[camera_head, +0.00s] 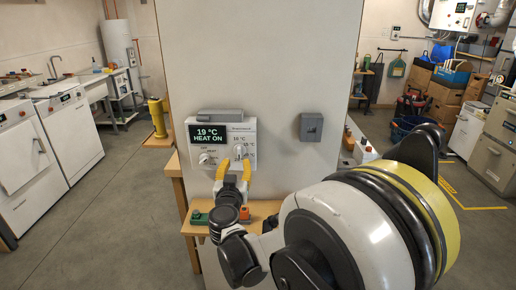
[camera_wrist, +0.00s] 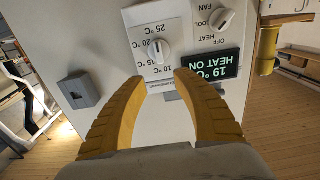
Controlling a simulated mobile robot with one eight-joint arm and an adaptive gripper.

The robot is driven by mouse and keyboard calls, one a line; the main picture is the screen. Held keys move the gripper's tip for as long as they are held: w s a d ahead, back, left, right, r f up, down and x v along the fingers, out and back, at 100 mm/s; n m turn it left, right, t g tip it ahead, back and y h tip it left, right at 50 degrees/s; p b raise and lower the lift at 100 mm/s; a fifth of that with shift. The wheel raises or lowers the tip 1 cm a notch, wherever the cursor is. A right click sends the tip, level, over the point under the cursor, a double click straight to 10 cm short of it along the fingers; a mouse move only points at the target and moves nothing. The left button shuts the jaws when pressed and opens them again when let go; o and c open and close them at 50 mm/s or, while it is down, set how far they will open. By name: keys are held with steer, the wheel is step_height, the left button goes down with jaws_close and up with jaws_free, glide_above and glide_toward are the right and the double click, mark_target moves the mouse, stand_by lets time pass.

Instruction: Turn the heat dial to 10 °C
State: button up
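The white thermostat panel (camera_head: 235,128) is on the grey-white wall board; it appears upside down in the wrist view (camera_wrist: 180,12). Its dark screen (camera_head: 208,134) reads 19 °C HEAT ON. The white heat dial (camera_wrist: 158,50) has marks for 10, 15, 20 and 25 °C around it; its exact pointing is unclear. It is partly visible in the head view (camera_head: 239,152). My gripper (camera_wrist: 158,80) has its yellow fingers apart with nothing between them. In the head view, the fingertips (camera_head: 233,170) are just below the dial. Contact with the dial is not visible.
The mode knob (camera_wrist: 222,17), with OFF, HEAT, COOL and FAN marks, is beside the heat dial. A grey switch box (camera_head: 311,127) is right of the panel. A wooden shelf (camera_head: 262,210) with small items is below. A yellow post (camera_head: 157,117) stands left.

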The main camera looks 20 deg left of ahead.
mark_target(239, 149)
steer(key=b+x, duration=0.2)
steer(key=x, duration=0.7)
steer(key=shift+w+a+f+b, duration=0.15)
steer(key=shift+w+a+b, duration=0.05)
steer(key=shift+w+b, duration=0.2)
steer(key=shift+w, duration=0.45)
steer(key=shift+c, duration=0.5)
jaws_close()
